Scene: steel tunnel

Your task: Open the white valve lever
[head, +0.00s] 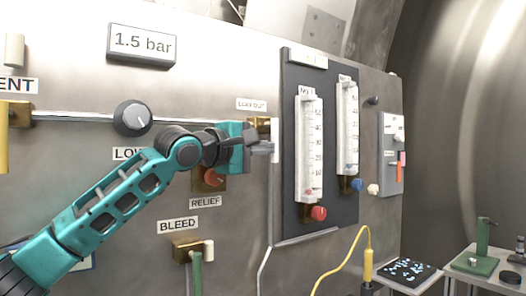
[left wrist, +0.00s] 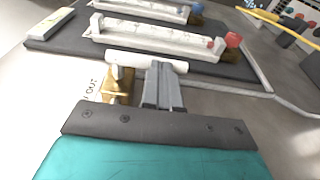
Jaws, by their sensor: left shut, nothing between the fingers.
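A white valve lever (head: 275,135) on a brass valve body (head: 258,123) stands on the steel panel, under a small label. In the left wrist view the lever (left wrist: 125,58) is a white bar lying across the picture, beyond the brass body (left wrist: 117,85). My left gripper (head: 268,148) is shut with nothing between its fingers. Its fingertips (left wrist: 164,70) are right at the lever, beside the brass body; I cannot tell whether they touch it. The gripper and arm cover part of the panel around the valve. My right gripper is not in view.
A dark board (head: 290,215) with two flow tubes is just right of the lever. A RELIEF knob (head: 213,177) and a BLEED valve (head: 187,249) are below. A grey dial (head: 132,118) is left. A yellow hose (head: 345,262) hangs lower right.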

